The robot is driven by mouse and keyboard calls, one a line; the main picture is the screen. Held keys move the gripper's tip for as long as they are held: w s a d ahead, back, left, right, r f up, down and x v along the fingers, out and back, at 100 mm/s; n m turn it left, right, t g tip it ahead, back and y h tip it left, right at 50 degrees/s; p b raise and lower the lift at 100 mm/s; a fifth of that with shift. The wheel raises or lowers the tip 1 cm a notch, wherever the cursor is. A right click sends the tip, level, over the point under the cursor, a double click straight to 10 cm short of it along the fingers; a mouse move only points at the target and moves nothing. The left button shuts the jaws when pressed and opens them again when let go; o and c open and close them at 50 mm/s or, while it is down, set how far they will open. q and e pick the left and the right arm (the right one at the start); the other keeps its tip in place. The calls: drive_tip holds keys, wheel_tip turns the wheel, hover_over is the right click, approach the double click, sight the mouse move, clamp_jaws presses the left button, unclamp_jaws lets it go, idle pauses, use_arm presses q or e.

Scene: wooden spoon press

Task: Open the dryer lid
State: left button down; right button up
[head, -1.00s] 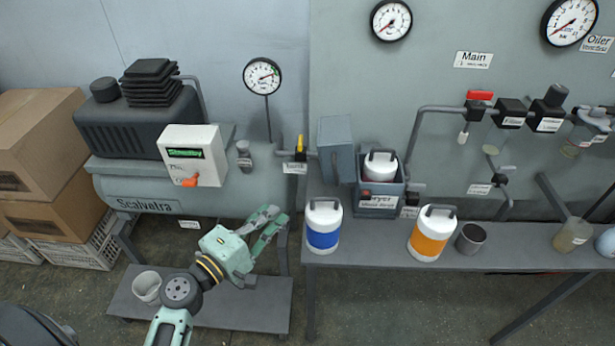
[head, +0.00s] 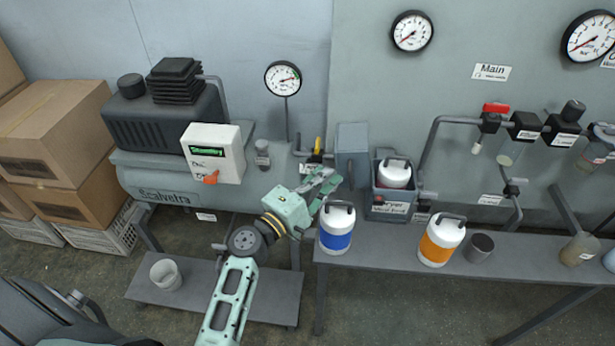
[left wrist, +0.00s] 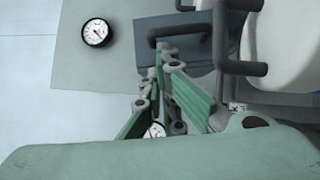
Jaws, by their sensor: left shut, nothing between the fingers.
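The dryer (head: 376,205) is a blue-grey box with a white label on the bench. A white canister with a dark handle (head: 394,174) shows in its open top. A blue-grey panel, seemingly its lid (head: 352,142), stands upright at the box's left. My left gripper (head: 328,182) is shut and empty, just left of and below the panel; contact cannot be told. In the left wrist view its fingers (left wrist: 165,68) lie close together in front of a blue-grey surface with a dark bar handle (left wrist: 178,31). My right gripper is not in view.
A blue-banded canister (head: 337,240) stands close below my left gripper. An orange-banded canister (head: 441,240) and a grey cup (head: 480,247) stand farther right. A yellow-handled valve (head: 317,147) and piping are behind the gripper. The front floor is clear.

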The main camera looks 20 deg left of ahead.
sight(352, 158)
use_arm(q)
drive_tip(key=shift+w+d, duration=0.2)
drive_tip(key=shift+d, duration=0.15)
drive_tip(key=shift+r, duration=0.15)
drive_tip(key=shift+r+p, duration=0.25)
drive_tip(key=shift+p, duration=0.25)
drive_tip(key=d+r+m+g+p, duration=0.1)
drive_tip(key=p, duration=0.2)
drive_tip(key=d+r+m+p, duration=0.1)
drive_tip(key=p, duration=0.2)
drive_tip(key=shift+w+r+m+g, duration=0.3)
drive_tip(key=shift+r+g, duration=0.05)
drive_tip(key=shift+g, duration=0.05)
drive_tip(key=shift+d+y, duration=0.25)
drive_tip(key=shift+y, duration=0.05)
drive_tip(key=shift+f, duration=0.1)
drive_tip(key=shift+a+f, duration=0.1)
